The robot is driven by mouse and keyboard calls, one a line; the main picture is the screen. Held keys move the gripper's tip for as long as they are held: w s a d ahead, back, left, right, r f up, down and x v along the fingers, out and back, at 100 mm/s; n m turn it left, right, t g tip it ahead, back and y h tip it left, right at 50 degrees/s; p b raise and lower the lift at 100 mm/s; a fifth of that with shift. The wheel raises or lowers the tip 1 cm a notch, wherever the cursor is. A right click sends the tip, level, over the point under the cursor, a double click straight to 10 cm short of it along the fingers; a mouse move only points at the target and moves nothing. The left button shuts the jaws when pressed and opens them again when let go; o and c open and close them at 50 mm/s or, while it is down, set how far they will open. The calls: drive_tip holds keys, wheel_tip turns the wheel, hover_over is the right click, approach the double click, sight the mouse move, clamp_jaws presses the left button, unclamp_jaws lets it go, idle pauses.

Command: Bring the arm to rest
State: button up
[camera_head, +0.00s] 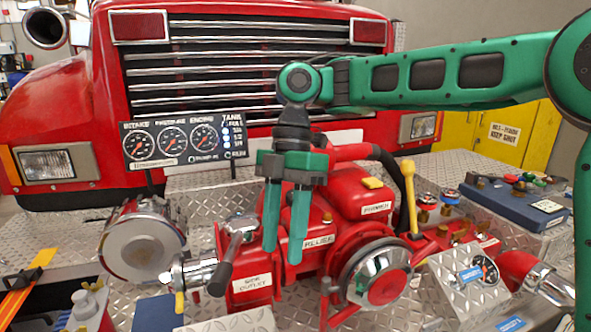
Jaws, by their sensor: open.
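My gripper (284,250) is green and points down from the wrist in the middle of the view. Its two long fingers are apart and hold nothing. They hang in front of the red pump (350,199) and hide part of it. In the picture the fingertips overlap the pump's front near the "RELIEF" label; I cannot tell whether they touch. My green arm (440,80) reaches in from the upper right, raised above the bumper deck and in front of the truck's grille.
A lever with a dark grip (229,258) stands left of the fingers. A gauge panel (183,143) stands at the back left, a yellow-handled lever (409,195) to the right. A blue case (515,203) lies at right. Large chrome cylinder (142,242) at left. The space around is crowded.

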drive_tip(key=d+f+m+t, duration=0.1)
drive_tip(key=d+f+m, duration=0.3)
drive_tip(key=d+m, duration=0.75)
drive_tip(key=d+f+m+t, duration=0.2)
drive_tip(key=d+f+m, duration=0.2)
drive_tip(key=d+m, duration=0.75)
drive_tip(key=s+d+f+m, duration=0.3)
drive_tip(key=s+d+m, duration=0.2)
drive_tip(key=d, duration=0.5)
drive_tip(key=s+d+f+m+t, duration=0.1)
drive_tip(key=s+d+f+m, duration=0.2)
drive_tip(key=s+d, duration=0.7)
drive_tip(key=shift+s+d+m+h, duration=0.35)
drive_tip(key=shift+d+m, duration=0.2)
drive_tip(key=shift+m, duration=0.55)
drive_tip(key=shift+w, duration=0.1)
drive_tip(key=shift+w+f, duration=0.2)
drive_tip(key=shift+w, duration=0.4)
